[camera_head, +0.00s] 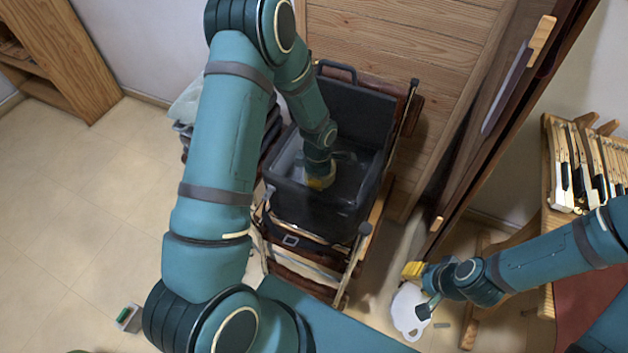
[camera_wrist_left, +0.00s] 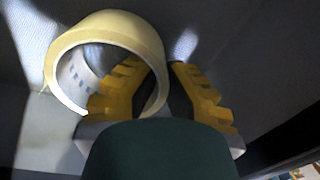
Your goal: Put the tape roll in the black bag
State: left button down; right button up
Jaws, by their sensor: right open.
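The black bag (camera_head: 310,205) stands open-topped on a low wooden frame with straps. My left arm reaches down into it, and the left gripper (camera_head: 320,180) is inside, small and partly hidden in the head view. In the left wrist view the pale yellow tape roll (camera_wrist_left: 105,28) is a wide ring at the left gripper (camera_wrist_left: 163,68). One yellow finger lies inside the ring and the other outside, with the roll's wall in the narrow gap between the tips. Whether the roll rests on the bag's bottom is unclear. My right gripper (camera_head: 416,290) is open, low at the right.
A white object (camera_head: 407,312) lies beside the right gripper. A wooden rack of piano keys (camera_head: 580,165) stands at the right. A wooden panel (camera_head: 400,60) rises behind the bag. A small green-and-white item (camera_head: 128,317) lies on the otherwise clear left floor.

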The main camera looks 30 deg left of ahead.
pick_arm(q)
jog(key=shift+w+a+f, duration=0.1)
jog(key=shift+a+f, duration=0.5)
jog(key=shift+a, duration=0.05)
jog(key=shift+f, duration=0.1)
jog(key=shift+w+d, duration=0.1)
jog(key=shift+b, duration=0.3)
jog(key=c, duration=1.1)
grip_release()
jog(key=shift+c, duration=0.2)
jog(key=shift+r, duration=0.5)
notch_tip(320, 180, up, 7)
jog(key=p, duration=0.2)
jog(key=shift+w+f, duration=0.15)
